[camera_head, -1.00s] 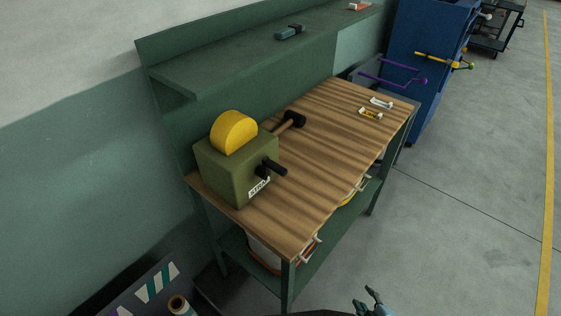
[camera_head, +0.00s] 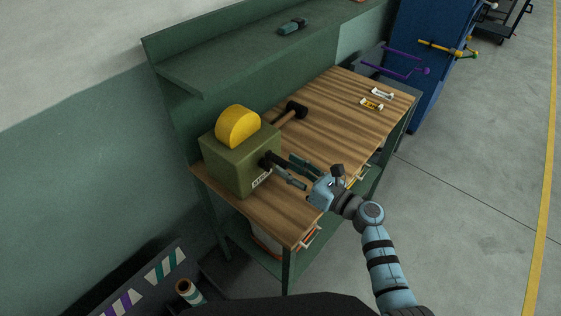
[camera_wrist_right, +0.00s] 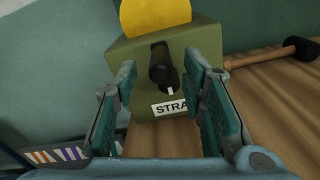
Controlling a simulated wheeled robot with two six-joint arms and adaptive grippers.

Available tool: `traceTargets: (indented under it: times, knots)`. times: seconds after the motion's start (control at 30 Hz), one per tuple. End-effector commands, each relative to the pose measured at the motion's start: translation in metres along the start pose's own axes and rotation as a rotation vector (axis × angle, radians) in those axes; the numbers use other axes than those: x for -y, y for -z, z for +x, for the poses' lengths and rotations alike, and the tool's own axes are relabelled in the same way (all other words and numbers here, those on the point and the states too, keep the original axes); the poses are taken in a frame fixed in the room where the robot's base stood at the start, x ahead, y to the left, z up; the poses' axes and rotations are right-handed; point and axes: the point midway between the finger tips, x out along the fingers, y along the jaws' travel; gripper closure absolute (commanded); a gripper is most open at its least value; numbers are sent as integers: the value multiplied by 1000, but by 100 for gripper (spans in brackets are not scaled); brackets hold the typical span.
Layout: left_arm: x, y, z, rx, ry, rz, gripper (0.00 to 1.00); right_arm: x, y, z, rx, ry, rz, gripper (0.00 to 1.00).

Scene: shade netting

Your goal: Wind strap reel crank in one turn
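The strap reel is an olive-green box (camera_head: 238,162) with a yellow half-disc (camera_head: 238,126) on top, standing on the near left end of the wooden bench. Its black crank (camera_head: 272,160) sticks out of the box's front face, and the wrist view shows the crank handle (camera_wrist_right: 162,66) pointing towards the camera above a white "STRA…" label (camera_wrist_right: 172,107). My right gripper (camera_head: 284,168) is open in front of the box. In the wrist view its two fingers stand on either side of the crank handle, with gaps visible. My left gripper is not in view.
A mallet (camera_head: 290,112) lies behind the box on the bench top (camera_head: 330,110). Two small labelled items (camera_head: 372,104) lie towards the far end. A green shelf (camera_head: 240,62) runs above the bench's back, and a blue cabinet (camera_head: 420,55) stands beyond. Open floor lies to the right.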

Motion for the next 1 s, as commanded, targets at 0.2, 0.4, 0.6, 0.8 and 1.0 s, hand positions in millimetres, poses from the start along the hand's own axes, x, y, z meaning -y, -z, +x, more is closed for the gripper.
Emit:
traceTargets:
  times: [0.2,0.4,0.6,0.8,1.0]
  knots:
    - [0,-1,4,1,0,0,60,1,1,29,1,2,2,62]
    - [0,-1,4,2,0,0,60,0,1,32,0,2,0,62]
    - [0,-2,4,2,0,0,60,1,1,32,0,2,1,80]
    - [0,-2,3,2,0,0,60,1,1,32,0,2,1,100]
    - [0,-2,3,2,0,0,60,1,1,32,-1,2,15,100]
